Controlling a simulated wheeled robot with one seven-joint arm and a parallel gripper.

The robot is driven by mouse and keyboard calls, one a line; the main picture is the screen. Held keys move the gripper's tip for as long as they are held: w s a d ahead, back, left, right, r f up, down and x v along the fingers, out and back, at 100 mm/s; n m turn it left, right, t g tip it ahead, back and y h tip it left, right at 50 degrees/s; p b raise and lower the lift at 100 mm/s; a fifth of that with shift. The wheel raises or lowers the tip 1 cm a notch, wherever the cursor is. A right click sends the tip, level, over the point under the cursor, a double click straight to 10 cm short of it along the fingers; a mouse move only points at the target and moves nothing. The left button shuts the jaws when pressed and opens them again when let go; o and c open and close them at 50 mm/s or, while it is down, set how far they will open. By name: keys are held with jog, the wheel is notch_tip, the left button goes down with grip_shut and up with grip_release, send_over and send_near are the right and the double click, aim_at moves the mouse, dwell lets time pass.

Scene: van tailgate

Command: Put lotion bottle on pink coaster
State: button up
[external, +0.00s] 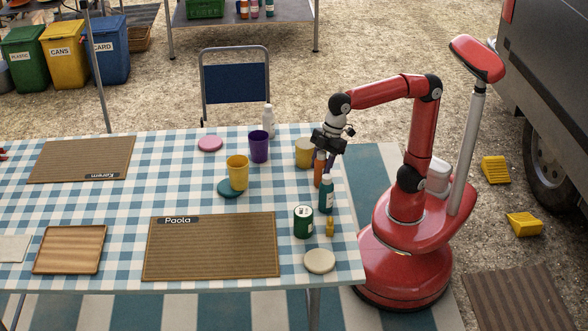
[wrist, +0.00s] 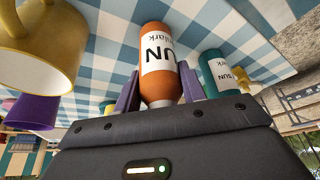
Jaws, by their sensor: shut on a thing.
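An orange bottle with a white label reading "SUN" (external: 319,168) stands upright near the table's right edge. My gripper (external: 326,150) is over its top, and in the wrist view the purple fingers are shut on the orange bottle (wrist: 163,60) near its neck. I cannot tell whether its base touches the cloth. A green bottle (external: 326,195) with a similar label stands just in front of it and also shows in the wrist view (wrist: 217,72). The pink coaster (external: 210,143) lies flat and empty towards the table's back, well left of my gripper.
A tan-yellow mug (external: 304,152) is close left of my gripper. A purple cup (external: 258,147) and white bottle (external: 268,120) stand between it and the pink coaster. A yellow cup (external: 238,172) is at the teal coaster (external: 229,189). A green can (external: 303,222) is in front.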

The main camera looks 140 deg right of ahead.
jog(key=shift+f, duration=0.1)
jog(key=shift+f, duration=0.15)
jog(key=o, duration=1)
jog(key=shift+o, duration=0.2)
jog(key=v, duration=0.8)
jog(key=s+a+f, duration=0.5)
jog(key=a+f, duration=0.3)
jog(key=a, duration=0.2)
jog(key=shift+n, duration=0.3)
jog(key=shift+t, duration=0.5)
jog(key=s+a+f, duration=0.2)
jog(key=f, duration=0.1)
jog(key=s+a+f, duration=0.2)
jog(key=f, duration=0.1)
jog(key=s+a+f, duration=0.2)
jog(key=f, duration=0.1)
jog(key=shift+c, duration=1.2)
